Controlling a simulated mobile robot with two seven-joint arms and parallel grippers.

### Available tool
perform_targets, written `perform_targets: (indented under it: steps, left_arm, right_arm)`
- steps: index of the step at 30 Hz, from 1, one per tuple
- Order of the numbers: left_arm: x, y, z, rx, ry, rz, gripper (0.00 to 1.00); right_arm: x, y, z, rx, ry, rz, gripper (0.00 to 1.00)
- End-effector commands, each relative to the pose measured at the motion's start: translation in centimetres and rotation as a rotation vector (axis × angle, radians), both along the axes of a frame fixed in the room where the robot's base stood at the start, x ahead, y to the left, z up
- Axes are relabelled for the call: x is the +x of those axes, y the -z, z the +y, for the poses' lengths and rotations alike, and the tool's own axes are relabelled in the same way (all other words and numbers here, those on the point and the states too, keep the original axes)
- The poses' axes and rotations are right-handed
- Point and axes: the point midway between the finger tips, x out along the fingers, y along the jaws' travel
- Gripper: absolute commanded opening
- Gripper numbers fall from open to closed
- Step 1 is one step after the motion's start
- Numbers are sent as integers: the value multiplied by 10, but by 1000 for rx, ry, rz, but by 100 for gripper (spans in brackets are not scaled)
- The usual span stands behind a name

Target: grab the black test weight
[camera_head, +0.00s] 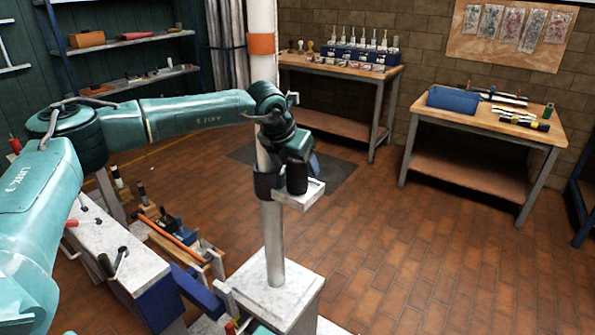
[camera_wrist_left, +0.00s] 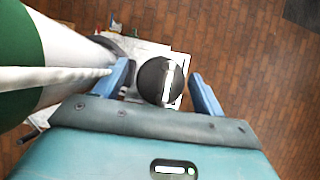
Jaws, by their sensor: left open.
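The black test weight (camera_head: 297,181) is a dark upright cylinder on a small white shelf (camera_head: 312,196) fixed to the side of the mast (camera_head: 273,235). In the left wrist view the weight (camera_wrist_left: 157,82) shows from above as a round dark top with a pale stripe along its right side. My left gripper (camera_head: 303,163) is just above the weight and hides its upper part in the head view. Its blue fingers are open, one on each side of the weight in the wrist view, with gaps to both. My right gripper is not in view.
The mast rises right beside my gripper, with an orange band (camera_head: 261,44) higher up. A workbench (camera_head: 120,255) with tools stands at lower left. Two wooden tables (camera_head: 470,118) stand at the back. The brick floor right of the mast is clear.

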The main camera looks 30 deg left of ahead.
Motion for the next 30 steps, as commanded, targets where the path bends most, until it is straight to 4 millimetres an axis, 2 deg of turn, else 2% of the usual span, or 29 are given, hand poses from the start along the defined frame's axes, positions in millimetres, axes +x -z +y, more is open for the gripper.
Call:
perform_targets:
  steps: [3,10,30]
  left_arm:
    - [3,7,0,0,1,0,70]
    - [3,7,0,0,0,0,69]
    - [3,7,0,0,0,0,14]
  right_arm:
    - [1,2,0,-1,5,6,36]
    - [1,2,1,3,7,7,36]
    - [-5,3,1,-1,-3,14,36]
